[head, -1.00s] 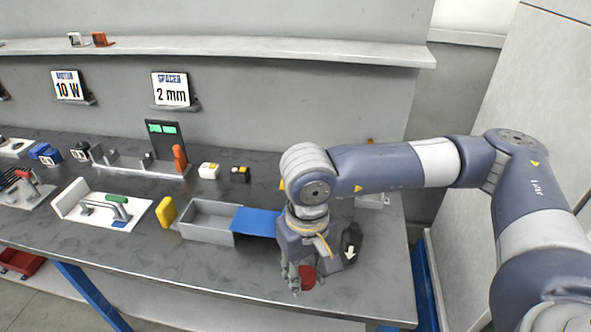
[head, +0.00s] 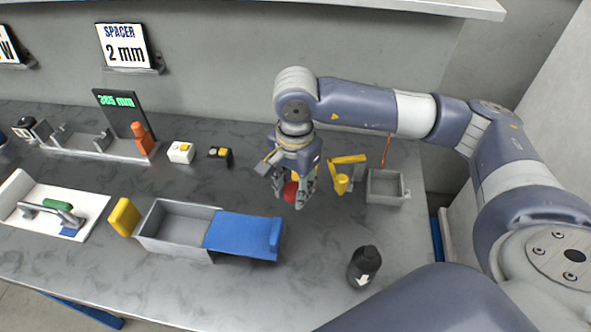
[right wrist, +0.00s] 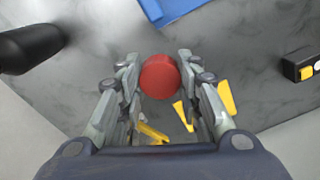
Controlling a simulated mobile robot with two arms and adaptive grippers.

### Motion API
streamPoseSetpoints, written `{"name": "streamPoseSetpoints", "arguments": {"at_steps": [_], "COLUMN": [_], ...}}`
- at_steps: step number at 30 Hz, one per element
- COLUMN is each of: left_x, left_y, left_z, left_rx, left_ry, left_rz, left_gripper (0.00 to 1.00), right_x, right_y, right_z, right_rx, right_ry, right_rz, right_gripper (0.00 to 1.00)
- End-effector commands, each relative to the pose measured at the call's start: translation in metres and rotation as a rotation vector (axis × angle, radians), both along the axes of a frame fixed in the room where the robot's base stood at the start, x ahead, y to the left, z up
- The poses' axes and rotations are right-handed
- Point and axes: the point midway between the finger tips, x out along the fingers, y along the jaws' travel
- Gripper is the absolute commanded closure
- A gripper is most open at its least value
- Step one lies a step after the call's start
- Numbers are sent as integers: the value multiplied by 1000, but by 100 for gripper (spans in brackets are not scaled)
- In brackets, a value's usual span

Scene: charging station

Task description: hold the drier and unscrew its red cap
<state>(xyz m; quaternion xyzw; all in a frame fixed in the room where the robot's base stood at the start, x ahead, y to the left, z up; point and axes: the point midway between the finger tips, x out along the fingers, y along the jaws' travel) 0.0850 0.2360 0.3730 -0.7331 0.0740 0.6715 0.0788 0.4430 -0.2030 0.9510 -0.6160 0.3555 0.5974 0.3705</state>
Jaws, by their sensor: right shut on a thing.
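The red cap (head: 291,193) is off the drier. My right gripper (head: 294,190) is shut on it behind and left of the drier. In the right wrist view, the round red cap (right wrist: 160,77) sits between the two fingers. My left gripper is not in view.
A yellow bracket (head: 342,178) and a small grey tray (head: 386,187) stand right of the right gripper. A grey bin (head: 175,232) with a blue lid (head: 243,233) lies to its front left. The table between gripper and drier is clear.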

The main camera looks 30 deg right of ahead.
Motion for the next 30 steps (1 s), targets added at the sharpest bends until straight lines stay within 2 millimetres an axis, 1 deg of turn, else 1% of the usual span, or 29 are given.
{"name": "streamPoseSetpoints", "arguments": {"at_steps": [1,3,6,9,12,16,19,30], "left_x": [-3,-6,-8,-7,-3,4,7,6], "left_y": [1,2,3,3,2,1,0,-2], "left_z": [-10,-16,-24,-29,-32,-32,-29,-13], "left_rx": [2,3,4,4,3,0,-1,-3], "left_ry": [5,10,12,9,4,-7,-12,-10], "left_rz": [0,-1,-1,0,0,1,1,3], "left_gripper": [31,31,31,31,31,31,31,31], "right_x": [3,9,15,19,21,24,33,97], "right_y": [-2,-7,-13,-19,-23,-27,-31,-60], "right_z": [-15,-26,-40,-52,-60,-64,-64,-69], "right_rx": [4,8,9,8,7,6,6,6], "right_ry": [8,12,20,27,31,34,35,36], "right_rz": [-98,-236,-418,-564,-669,-740,-758,-756], "right_gripper": [96,96,96,96,96,96,96,96]}}
